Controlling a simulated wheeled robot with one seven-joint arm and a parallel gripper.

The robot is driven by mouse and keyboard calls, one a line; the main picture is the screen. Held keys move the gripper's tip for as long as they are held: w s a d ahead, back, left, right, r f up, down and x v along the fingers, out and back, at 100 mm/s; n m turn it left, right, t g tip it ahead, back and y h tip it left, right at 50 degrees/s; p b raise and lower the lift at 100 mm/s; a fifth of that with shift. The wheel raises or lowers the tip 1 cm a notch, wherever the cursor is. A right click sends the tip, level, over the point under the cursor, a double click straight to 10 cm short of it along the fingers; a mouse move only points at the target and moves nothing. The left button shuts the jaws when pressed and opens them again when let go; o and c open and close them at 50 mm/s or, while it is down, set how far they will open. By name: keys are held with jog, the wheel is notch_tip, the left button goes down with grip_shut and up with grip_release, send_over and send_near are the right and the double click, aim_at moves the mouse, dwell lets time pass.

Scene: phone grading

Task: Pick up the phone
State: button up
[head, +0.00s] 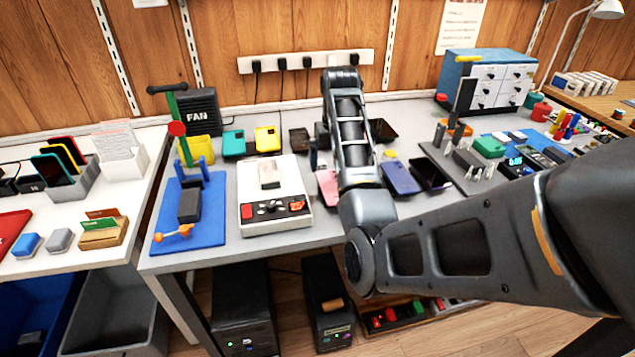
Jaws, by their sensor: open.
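Several phones lie on the grey workbench (222,258). A pink phone (328,188) lies just left of my arm, which partly covers it. A blue phone (401,178) and a black phone (432,173) lie right of the arm. A dark flat device (382,130) lies behind the arm, and another (299,140) lies to its left. My gripper (316,158) is open and mostly hidden behind my own arm. A dark finger-like part shows just above the pink phone. I cannot tell whether it touches a phone.
A white panel with buttons (275,228) and a blue mat with a stand (205,235) are at left. Yellow (267,139) and teal (233,144) cases lie behind. A drawer cabinet (490,80) and a tool tray (452,178) are at right.

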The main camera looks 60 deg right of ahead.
aim_at(333, 186)
jog(key=shift+w+f, duration=0.15)
jog(key=shift+f, duration=0.25)
jog(key=shift+d+f, duration=0.2)
jog(key=shift+f, duration=0.95)
jog(key=shift+d+f, duration=0.15)
jog(key=shift+f, duration=0.95)
jog(key=shift+d+f, duration=0.2)
jog(key=shift+f, duration=0.95)
jog(key=c, duration=1.1)
